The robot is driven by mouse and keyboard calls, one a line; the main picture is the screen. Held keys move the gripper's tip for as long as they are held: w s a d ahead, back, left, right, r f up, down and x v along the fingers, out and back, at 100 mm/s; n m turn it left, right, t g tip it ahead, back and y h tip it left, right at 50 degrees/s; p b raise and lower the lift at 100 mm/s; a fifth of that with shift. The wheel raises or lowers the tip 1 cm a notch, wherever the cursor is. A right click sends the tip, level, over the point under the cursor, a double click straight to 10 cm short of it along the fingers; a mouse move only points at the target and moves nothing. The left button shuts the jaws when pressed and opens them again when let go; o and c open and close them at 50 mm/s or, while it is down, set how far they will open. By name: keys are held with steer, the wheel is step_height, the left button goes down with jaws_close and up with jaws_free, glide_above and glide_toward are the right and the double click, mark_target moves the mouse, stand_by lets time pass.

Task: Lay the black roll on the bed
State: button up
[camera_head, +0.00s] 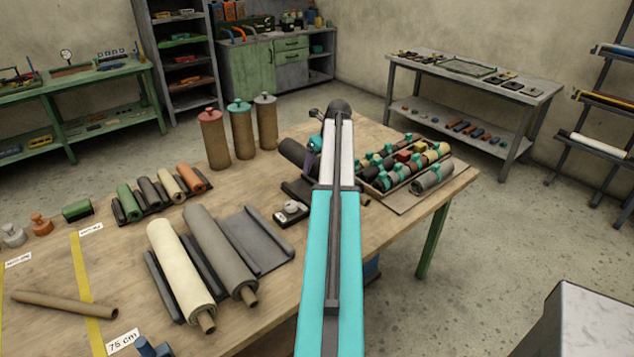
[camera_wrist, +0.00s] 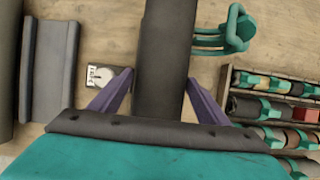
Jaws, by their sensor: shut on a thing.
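The black roll (camera_wrist: 165,50) lies lengthwise between the two purple fingers of my gripper (camera_wrist: 160,95) in the wrist view. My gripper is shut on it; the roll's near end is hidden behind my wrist. An empty grey bed with raised edges (camera_head: 262,238) lies nearer, right of a grey roll. The bed also shows at the left of the wrist view (camera_wrist: 52,72), apart from the roll.
Cream (camera_head: 178,265) and grey (camera_head: 218,245) rolls lie left of the bed. A small white-knobbed device (camera_head: 291,211) sits between bed and arm. A tray of strapped rolls (camera_head: 405,165) is at right. A teal clamp (camera_wrist: 238,28) is beside the held roll. Three canisters (camera_head: 240,130) stand behind.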

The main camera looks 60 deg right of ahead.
steer(key=shift+f+p, duration=0.8)
steer(key=shift+f, duration=1.95)
steer(key=shift+f, duration=0.15)
steer(key=shift+f+p, duration=0.6)
steer(key=shift+f, duration=1.15)
steer(key=o, duration=2.1)
steer(key=shift+f, duration=0.15)
steer(key=shift+s+a+r, duration=0.1)
steer(key=shift+s+r, duration=0.05)
steer(key=shift+r, duration=0.05)
steer(key=shift+b+v, duration=1.5)
steer(key=shift+v, duration=4.35)
